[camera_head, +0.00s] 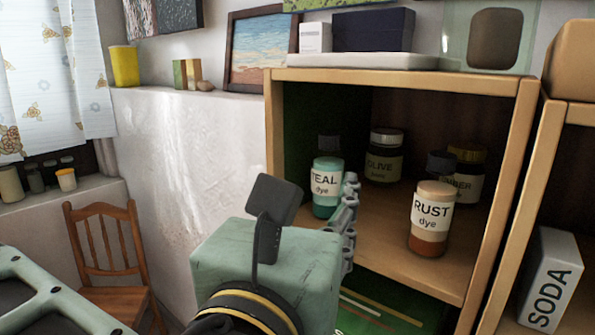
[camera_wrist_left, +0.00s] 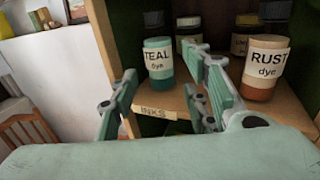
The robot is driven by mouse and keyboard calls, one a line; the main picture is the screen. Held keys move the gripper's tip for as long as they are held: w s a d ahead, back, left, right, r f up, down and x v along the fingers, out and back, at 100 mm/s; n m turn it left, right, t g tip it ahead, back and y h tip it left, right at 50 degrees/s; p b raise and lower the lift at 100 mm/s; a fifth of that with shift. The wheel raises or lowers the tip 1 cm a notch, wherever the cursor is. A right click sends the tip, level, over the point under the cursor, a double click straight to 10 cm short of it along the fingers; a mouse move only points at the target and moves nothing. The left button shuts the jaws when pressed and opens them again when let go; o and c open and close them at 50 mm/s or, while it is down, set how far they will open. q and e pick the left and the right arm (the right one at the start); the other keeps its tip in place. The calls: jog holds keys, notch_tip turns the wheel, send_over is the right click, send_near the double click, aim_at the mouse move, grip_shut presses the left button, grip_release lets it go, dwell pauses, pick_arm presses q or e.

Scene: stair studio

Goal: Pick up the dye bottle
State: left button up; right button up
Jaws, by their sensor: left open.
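Two bottles labelled dye stand upright in the wooden cubby. The teal dye bottle (camera_head: 327,187) is at the left, and it also shows in the left wrist view (camera_wrist_left: 158,62). The rust dye bottle (camera_head: 431,220) is nearer the front at the right, and it also shows in the left wrist view (camera_wrist_left: 264,68). My left gripper (camera_head: 349,215) is in front of the cubby. In the left wrist view my left gripper (camera_wrist_left: 160,85) is open and empty, its fingers spread below and in front of the teal bottle, apparently not touching it. My right gripper is not visible.
The cubby (camera_head: 400,262) has side walls and a front edge. A SODA box (camera_head: 549,280) is at right, and a wooden chair (camera_head: 108,250) at left.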

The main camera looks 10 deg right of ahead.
aim_at(325, 190)
pick_arm(q)
jog(key=shift+p+x, duration=0.35)
jog(key=shift+x, duration=0.65)
jog(key=p+x, duration=0.1)
jog(key=x, duration=0.3)
jog(key=shift+c, duration=1.4)
jog(key=c, duration=0.8)
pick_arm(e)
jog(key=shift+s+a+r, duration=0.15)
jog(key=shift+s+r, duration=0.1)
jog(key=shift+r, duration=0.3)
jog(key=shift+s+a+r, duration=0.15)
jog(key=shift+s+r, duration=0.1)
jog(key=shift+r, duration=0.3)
